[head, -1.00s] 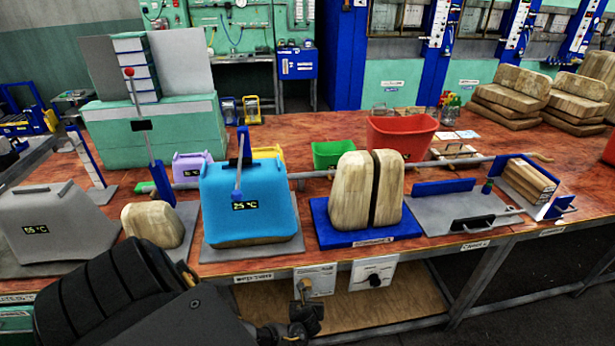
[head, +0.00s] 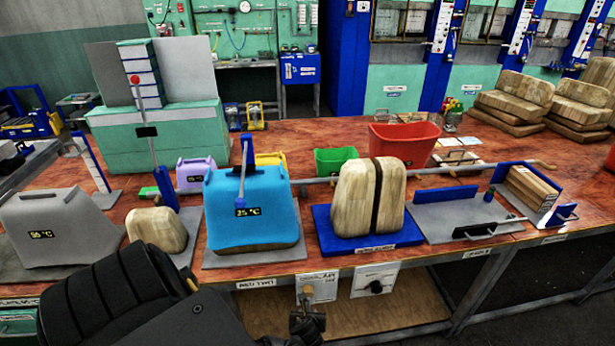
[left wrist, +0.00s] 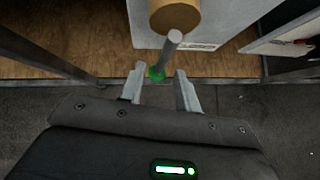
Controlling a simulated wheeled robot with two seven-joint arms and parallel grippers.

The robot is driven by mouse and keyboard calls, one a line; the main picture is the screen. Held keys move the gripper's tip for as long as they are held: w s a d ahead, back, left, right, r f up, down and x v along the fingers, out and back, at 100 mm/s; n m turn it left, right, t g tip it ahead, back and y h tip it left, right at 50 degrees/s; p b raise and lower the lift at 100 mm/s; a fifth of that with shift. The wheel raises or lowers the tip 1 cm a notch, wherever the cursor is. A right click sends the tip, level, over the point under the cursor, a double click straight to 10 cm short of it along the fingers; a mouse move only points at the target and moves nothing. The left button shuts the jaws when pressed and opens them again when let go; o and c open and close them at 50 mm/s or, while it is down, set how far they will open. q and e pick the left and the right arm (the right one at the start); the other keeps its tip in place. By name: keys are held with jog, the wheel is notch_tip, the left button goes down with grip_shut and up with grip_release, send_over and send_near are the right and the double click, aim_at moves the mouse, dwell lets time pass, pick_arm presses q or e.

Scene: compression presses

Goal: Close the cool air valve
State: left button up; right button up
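The cool air valve is on a white panel (head: 328,286) under the table's front edge. Its brass-coloured round body (left wrist: 174,14) shows at the top of the left wrist view, with a thin grey stem (left wrist: 170,50) and a green tip (left wrist: 157,73). My left gripper (head: 307,322) is just below and in front of the panel. In the left wrist view its two fingers (left wrist: 160,88) are apart, with the green tip at the gap between them. I cannot tell whether they touch it. My right gripper is not in view.
A second white panel with a black knob (head: 375,285) is to the right. Above stand a blue press cover (head: 245,195) and wooden blocks (head: 350,200) on the table. A wooden shelf (head: 385,318) lies below. The table's front edge is directly above my gripper.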

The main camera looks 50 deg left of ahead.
pick_arm(q)
jog(key=p+v, duration=0.1)
jog(key=v, duration=0.5)
dwell(0.5)
jog(key=s+d+f+n+h+b, duration=0.1)
jog(key=s+f+n, duration=0.2)
jog(key=f+n, duration=0.3)
jog(key=s+f+n+g+h+b, duration=0.1)
jog(key=s+f+n, duration=0.2)
jog(key=f+n, duration=0.3)
jog(key=s+d+f+n+h+b, duration=0.1)
jog(key=s+f+n+h, duration=0.15)
jog(key=f+n, duration=0.3)
jog(key=s+d+f+n+g+b, duration=0.1)
jog(key=s+d+f+n, duration=0.1)
jog(key=s, duration=0.6)
jog(key=s+d+f+n+g+h+b, duration=0.1)
jog(key=s+d+f+n+g, duration=0.1)
jog(key=s+f, duration=0.3)
jog(key=s+d+f+n+g+h+b, duration=0.1)
jog(key=s+d+f+n+b, duration=0.1)
jog(key=s, duration=1)
notch_tip(320, 180, down, 3)
jog(key=d+n, duration=0.1)
jog(key=d, duration=0.1)
jog(key=shift+d+r, duration=0.2)
jog(key=shift+d, duration=0.1)
